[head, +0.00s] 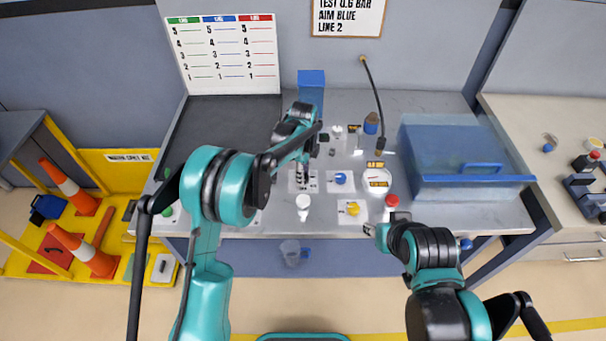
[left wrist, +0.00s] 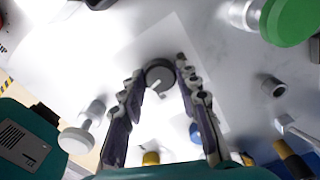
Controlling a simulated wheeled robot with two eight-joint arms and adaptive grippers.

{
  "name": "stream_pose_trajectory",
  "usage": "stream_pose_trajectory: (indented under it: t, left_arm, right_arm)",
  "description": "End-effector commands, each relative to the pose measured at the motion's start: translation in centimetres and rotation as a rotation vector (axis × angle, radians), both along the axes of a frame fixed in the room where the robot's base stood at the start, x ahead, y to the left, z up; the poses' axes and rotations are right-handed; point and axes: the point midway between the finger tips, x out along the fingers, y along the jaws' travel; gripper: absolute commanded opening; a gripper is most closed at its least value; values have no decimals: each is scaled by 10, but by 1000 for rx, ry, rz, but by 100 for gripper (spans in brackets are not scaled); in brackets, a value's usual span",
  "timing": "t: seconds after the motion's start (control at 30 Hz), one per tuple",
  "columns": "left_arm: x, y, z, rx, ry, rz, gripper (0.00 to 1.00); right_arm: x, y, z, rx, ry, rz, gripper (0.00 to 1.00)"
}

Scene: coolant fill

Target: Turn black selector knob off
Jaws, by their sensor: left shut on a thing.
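The black selector knob (left wrist: 159,76) is round and dark grey-black with a pale pointer mark, on a white plate in the left wrist view. My left gripper (left wrist: 160,69) has its two fingers on either side of the knob and is shut on it. In the head view the left gripper (head: 303,172) reaches down over the knob's white plate (head: 312,187), and fingers and arm mostly hide the knob. My right gripper (head: 372,231) is low at the bench's front edge, near a red-capped item (head: 391,202); its fingers do not show clearly.
A blue knob (head: 340,178), a yellow knob (head: 353,208), a round white gauge (head: 377,178) and a white-capped post (head: 303,202) stand close around the left gripper. A clear blue bin (head: 455,185) fills the bench's right side.

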Motion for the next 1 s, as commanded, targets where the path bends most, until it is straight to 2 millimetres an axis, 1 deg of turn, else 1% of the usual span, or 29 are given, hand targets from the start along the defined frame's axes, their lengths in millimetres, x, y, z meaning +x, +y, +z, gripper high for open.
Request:
stream_pose_trajectory:
  t: [1.0]
  left_arm:
    - [-1,0,0,0,0,963,3]
  right_arm:
    - [0,0,-7,0,0,0,40]
